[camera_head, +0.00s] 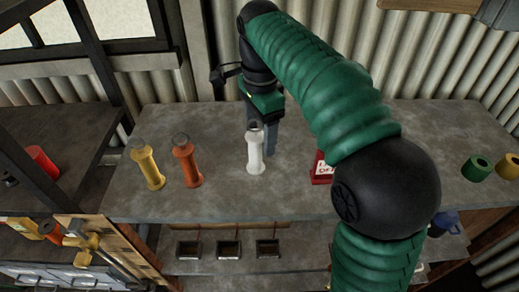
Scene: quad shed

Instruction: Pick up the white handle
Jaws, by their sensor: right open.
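The white handle (255,152) stands upright on the grey workbench, near the middle of the view. My right gripper (260,135) points down at the handle from behind it, with a finger showing on its right side. The gripper is open, and the handle still rests on the bench. The other finger is partly hidden, so I cannot tell whether either one touches the handle. My left gripper is not in view.
A yellow handle (147,166) and an orange handle (187,164) stand to the left. A red sign block (321,170) is partly hidden by my arm. A corrugated wall (430,75) rises behind the bench (225,202).

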